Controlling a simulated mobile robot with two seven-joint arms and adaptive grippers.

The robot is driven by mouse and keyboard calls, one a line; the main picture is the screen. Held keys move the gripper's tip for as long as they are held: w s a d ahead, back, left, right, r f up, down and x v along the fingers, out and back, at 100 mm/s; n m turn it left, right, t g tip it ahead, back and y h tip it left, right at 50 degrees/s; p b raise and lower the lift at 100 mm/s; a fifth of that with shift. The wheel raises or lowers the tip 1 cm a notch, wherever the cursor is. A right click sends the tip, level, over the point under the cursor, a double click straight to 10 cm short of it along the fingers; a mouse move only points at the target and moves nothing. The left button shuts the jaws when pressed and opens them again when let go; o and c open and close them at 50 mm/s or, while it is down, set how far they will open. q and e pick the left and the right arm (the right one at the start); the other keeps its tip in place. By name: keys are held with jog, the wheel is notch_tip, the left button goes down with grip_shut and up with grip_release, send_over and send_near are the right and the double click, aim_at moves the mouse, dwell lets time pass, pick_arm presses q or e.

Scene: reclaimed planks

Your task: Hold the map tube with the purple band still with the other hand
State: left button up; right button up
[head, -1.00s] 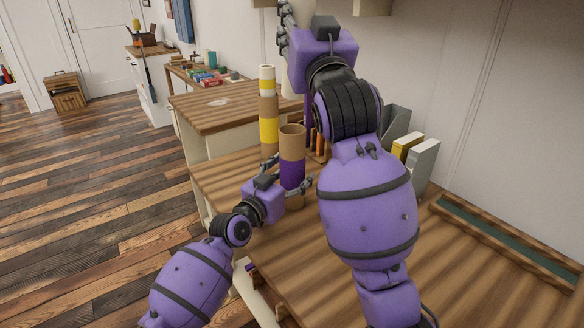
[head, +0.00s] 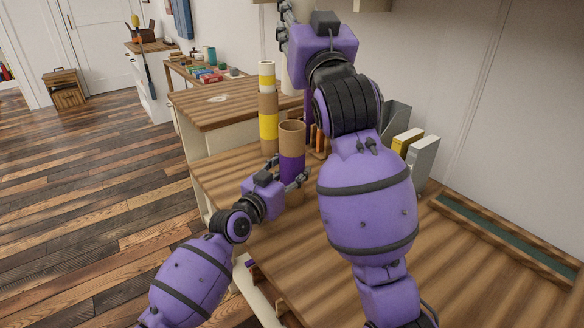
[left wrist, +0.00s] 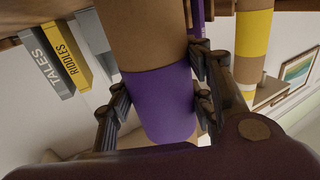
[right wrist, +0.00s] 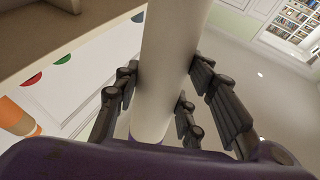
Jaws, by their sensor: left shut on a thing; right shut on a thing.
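The map tube with the purple band (head: 291,168) stands upright on the wooden bench, brown cardboard above and below its band. It fills the middle of the left wrist view (left wrist: 162,100). My left gripper (head: 287,175) is shut on it, with fingers on both sides of the purple band. My right gripper (head: 284,28) is raised high at the top of the head view. In the right wrist view its fingers are shut around a pale, plain tube (right wrist: 168,70). My right forearm hides part of the bench behind.
A tube with yellow bands (head: 268,125) stands just behind and left of the purple-banded one. Grey and yellow book-like files (head: 420,160) stand right, near the wall. A green strip (head: 500,235) lies on the bench at right. The front bench top is clear.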

jog(key=shift+r, duration=0.3)
jog(key=shift+w+d+r+g, duration=0.7)
jog(key=shift+w+r, duration=0.2)
jog(key=shift+w, duration=0.1)
jog(key=w+f+n+g+y, duration=0.1)
jog(key=n+g+y, duration=0.1)
jog(key=w+a+f+n+g+y, duration=0.1)
jog(key=f+n+g+y, duration=0.1)
jog(key=y, duration=0.1)
jog(key=w+a+f+n+g+y, duration=0.1)
jog(key=f+n+g+y, duration=0.1)
jog(key=shift+w+a+g+y, duration=0.1)
jog(key=shift+w+g+y, duration=0.15)
jog(key=shift+g+y, duration=0.15)
